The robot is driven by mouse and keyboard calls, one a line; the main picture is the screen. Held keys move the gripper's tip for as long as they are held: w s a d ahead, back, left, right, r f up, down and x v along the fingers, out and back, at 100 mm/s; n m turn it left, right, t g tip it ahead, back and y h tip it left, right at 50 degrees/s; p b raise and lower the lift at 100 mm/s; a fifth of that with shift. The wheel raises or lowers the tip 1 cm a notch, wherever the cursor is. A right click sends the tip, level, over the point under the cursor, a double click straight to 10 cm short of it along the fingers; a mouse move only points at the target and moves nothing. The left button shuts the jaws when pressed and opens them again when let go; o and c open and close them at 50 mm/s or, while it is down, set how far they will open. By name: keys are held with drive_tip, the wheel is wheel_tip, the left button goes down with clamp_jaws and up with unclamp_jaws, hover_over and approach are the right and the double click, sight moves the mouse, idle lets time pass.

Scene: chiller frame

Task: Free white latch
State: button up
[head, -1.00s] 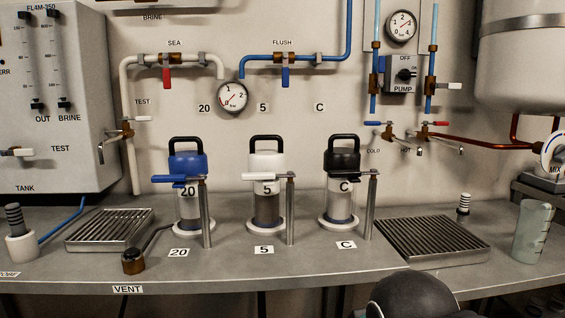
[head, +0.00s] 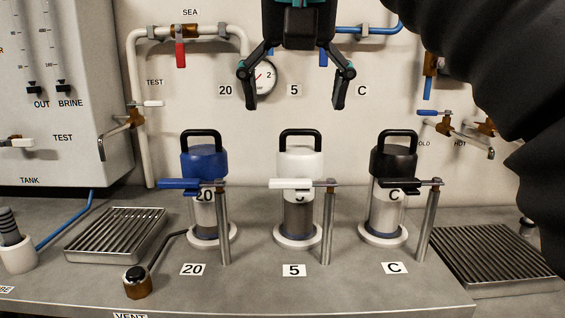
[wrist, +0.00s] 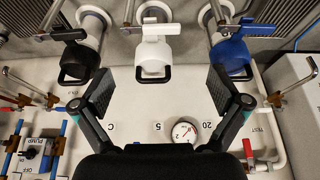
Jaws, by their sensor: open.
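The white latch (head: 304,183) is a flat bar on a metal post, lying across the front of the white-topped filter housing (head: 301,160) marked 5. It also shows in the wrist view (wrist: 157,29), beyond the white cap and its black handle (wrist: 153,75). My gripper (head: 295,100) is open and empty, fingers pointing down, above and apart from the white housing's handle. In the wrist view, its two fingers (wrist: 164,95) stand wide apart on either side of the white housing. The latch partly covers the 5 label on the housing.
The blue-topped housing (head: 205,162) stands to the left and the black-topped one (head: 394,160) to the right, each with its own latch. A pressure gauge (head: 265,77) is on the wall behind my gripper. Drain grates (head: 115,235) lie at both sides. The bench front is mostly clear.

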sight(290, 181)
drive_tip(key=b+x, duration=0.2)
drive_tip(key=x, duration=1.1)
drive_tip(key=shift+w+a, duration=0.15)
drive_tip(key=shift+w, duration=0.05)
drive_tip(key=c, duration=1.7)
